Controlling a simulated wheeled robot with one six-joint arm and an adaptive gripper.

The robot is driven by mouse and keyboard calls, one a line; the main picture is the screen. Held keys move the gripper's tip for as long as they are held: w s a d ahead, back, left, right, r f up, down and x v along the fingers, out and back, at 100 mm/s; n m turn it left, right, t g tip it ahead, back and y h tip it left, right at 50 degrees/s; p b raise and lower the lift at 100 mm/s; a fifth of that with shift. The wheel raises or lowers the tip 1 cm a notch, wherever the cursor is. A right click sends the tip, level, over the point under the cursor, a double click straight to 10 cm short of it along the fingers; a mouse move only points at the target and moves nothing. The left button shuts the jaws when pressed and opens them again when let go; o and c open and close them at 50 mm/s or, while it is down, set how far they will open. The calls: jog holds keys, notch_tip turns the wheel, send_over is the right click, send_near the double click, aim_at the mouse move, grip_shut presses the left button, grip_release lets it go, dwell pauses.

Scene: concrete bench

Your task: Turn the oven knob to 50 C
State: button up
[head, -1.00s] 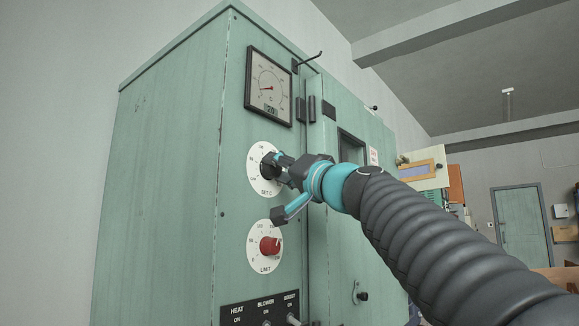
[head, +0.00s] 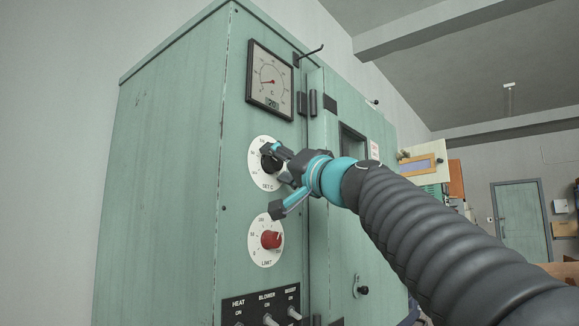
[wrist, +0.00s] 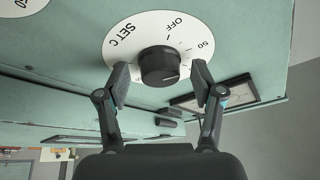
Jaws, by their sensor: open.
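The black set-temperature knob (head: 268,164) sits on a white round dial (head: 257,178) on the green oven's front; the same knob (wrist: 160,66) shows large in the wrist view. Its dial (wrist: 122,40) there reads SET C, OFF and 50. I cannot clearly tell where the knob points. My gripper (head: 274,180) is open at the dial, one finger above the knob and one below it. In the wrist view my gripper's fingertips (wrist: 161,82) stand on either side of the knob, with gaps.
A gauge (head: 269,80) is above the dial. A red LIMIT knob (head: 271,240) sits just below the lower finger. Toggle switches (head: 268,319) line the panel's bottom. A bent hook (head: 312,52) and the door hinge (head: 307,103) stick out at the upper right.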

jog(key=v, duration=1.2)
dwell(0.4)
notch_tip(320, 180, down, 30)
jog(key=d+m+g+h, duration=0.2)
jog(key=g+h, duration=0.4)
jog(key=h, duration=0.1)
jog(key=s+d+f+n+g+h, duration=0.1)
jog(key=s+d+f+g+h, duration=0.1)
jog(key=s+f, duration=0.7)
jog(key=s+d+f+n+g+h, duration=0.1)
jog(key=s+d+f+g+h, duration=0.2)
jog(key=f, duration=1.4)
jog(key=shift+s+d+n+h, duration=0.3)
jog(key=shift+s+d+h, duration=1.05)
jog(key=shift+s, duration=2.25)
jog(key=shift+d+y, duration=0.45)
